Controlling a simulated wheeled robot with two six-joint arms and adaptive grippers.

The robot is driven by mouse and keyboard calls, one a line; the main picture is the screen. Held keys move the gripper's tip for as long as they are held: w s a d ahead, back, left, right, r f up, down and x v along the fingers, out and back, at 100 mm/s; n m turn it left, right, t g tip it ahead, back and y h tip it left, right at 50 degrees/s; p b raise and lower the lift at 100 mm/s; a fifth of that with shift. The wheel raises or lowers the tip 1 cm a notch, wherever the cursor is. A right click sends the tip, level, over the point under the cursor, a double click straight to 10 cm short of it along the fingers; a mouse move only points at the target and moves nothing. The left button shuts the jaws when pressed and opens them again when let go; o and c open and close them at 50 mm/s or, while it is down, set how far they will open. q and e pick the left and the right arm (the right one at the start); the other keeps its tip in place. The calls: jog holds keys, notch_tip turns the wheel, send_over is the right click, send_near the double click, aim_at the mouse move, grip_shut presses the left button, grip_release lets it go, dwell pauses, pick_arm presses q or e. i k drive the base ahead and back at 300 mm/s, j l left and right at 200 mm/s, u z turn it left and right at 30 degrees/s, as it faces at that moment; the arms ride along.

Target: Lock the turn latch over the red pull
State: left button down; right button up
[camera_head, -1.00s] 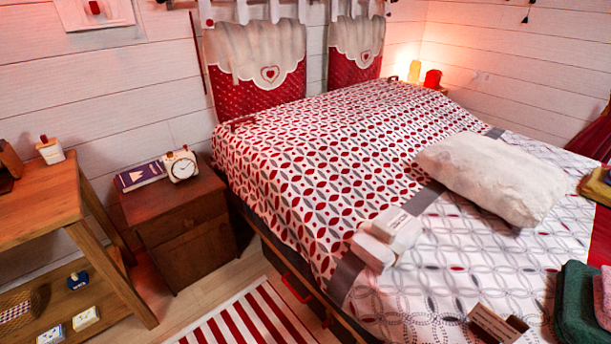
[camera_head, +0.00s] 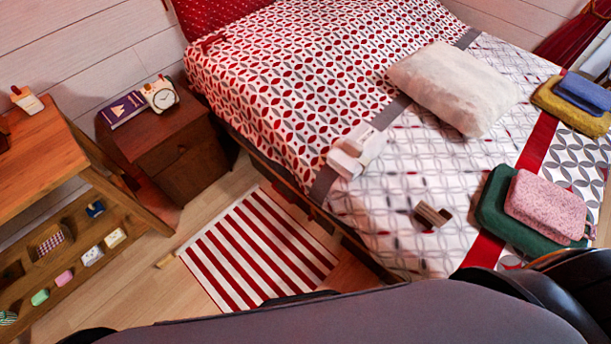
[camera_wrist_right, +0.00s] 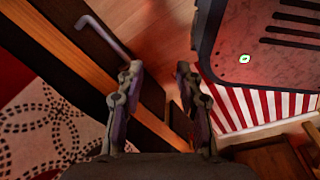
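In the right wrist view my right gripper (camera_wrist_right: 158,92) is open, with nothing seen between its fingers. Beyond it runs the dark side of the bed (camera_wrist_right: 62,55) with an orange wooden edge. A bent bar-like pull (camera_wrist_right: 103,36) stands out there, up and left of the fingertips and apart from them. It looks mauve-grey in this light, so I cannot tell if it is the red pull. No turn latch can be made out. In the head view the bed's side is mostly in shadow, and neither gripper shows. My left gripper is out of view.
A red-striped rug (camera_head: 258,248) lies on the floor beside the bed (camera_head: 300,90). A nightstand (camera_head: 185,145) and a wooden shelf table (camera_head: 35,165) stand left. White boxes (camera_head: 357,150), a pillow (camera_head: 455,88) and folded towels (camera_head: 545,208) lie on the bed.

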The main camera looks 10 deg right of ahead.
aim_at(313, 215)
jog(key=j+z, duration=0.25)
jog(key=j, duration=0.65)
jog(key=j+z, duration=0.25)
jog(key=j, duration=0.65)
jog(key=j+z, duration=0.25)
jog(key=j, duration=0.65)
